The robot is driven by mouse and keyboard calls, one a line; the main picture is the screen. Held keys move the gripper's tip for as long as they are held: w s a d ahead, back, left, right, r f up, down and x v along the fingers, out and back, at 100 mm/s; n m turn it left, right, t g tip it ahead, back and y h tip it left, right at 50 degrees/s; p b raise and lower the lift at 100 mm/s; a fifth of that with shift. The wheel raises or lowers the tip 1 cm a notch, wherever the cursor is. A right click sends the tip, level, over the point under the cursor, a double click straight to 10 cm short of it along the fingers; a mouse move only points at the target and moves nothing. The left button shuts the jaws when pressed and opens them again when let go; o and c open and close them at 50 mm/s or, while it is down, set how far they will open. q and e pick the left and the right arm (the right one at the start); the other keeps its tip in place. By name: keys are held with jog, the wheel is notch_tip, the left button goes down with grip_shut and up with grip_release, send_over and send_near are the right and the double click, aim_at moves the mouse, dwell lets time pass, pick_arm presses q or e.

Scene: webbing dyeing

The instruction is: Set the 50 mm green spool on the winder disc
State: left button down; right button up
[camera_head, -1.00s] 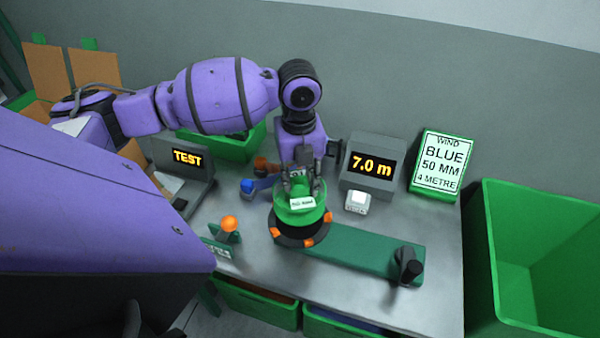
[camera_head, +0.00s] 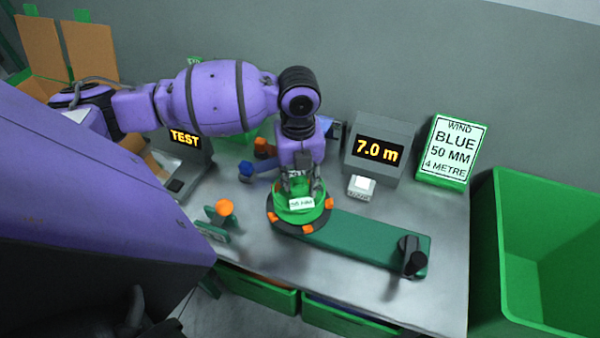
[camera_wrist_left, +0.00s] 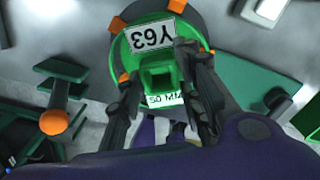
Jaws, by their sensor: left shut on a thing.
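The green spool (camera_head: 297,216) has a white 50 mm label and is upright over the winder disc (camera_head: 283,227), a black disc with orange lugs around its rim. It looks centred on the disc; whether it rests fully on it is hard to tell. My left gripper (camera_head: 301,188) comes from above and is shut on the spool's green middle part. In the left wrist view the gripper (camera_wrist_left: 160,78) has a finger on each side of the spool (camera_wrist_left: 139,65), which carries a Y63 label. My right gripper is not in view.
The green winder arm (camera_head: 365,240) runs right to a black crank (camera_head: 412,256). Behind stand a 7.0 m display (camera_head: 378,150) and a sign reading blue, 50 mm, 4 metre (camera_head: 452,150). An orange-knobbed lever (camera_head: 224,208) is left. A large green bin (camera_head: 545,250) is right.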

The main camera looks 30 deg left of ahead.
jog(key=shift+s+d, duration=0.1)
pick_arm(q)
jog(key=c, duration=1.4)
grip_release()
jog(key=shift+o, duration=1.2)
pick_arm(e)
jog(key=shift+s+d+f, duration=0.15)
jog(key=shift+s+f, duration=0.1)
pick_arm(q)
jog(key=shift+r, duration=0.5)
notch_tip(320, 180, up, 11)
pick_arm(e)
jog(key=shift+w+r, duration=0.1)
